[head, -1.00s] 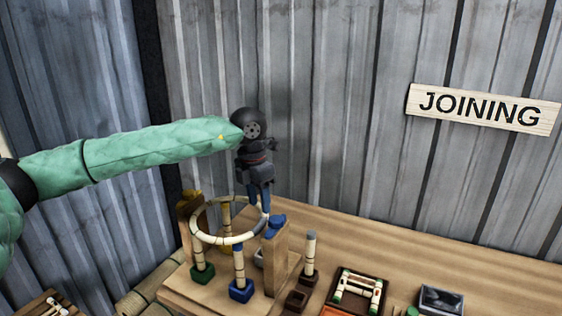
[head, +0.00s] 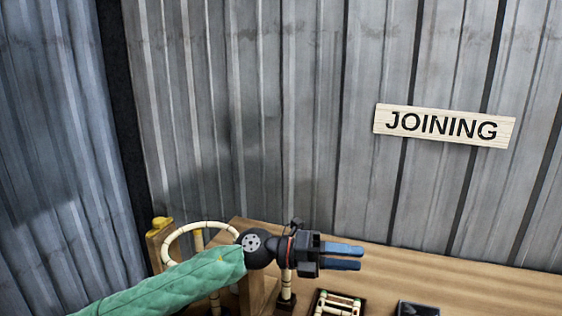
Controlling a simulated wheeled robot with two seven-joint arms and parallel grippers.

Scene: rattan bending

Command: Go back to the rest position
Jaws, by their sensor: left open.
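My left gripper (head: 345,256) points right, above the wooden workbench, with its blue fingers apart and nothing between them. My left arm in its green sleeve comes in from the bottom left and hides much of the jig. A pale rattan ring (head: 187,228) shows to the left of my gripper, apart from the fingers, at the top of a wooden jig (head: 158,248) with upright posts. My right gripper is not in view.
The workbench (head: 440,264) runs along a corrugated metal wall with a "JOINING" sign (head: 444,126). A dark tray with rattan pieces (head: 339,303) and a dark box (head: 417,308) lie at the bottom edge. The bench's right part looks clear.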

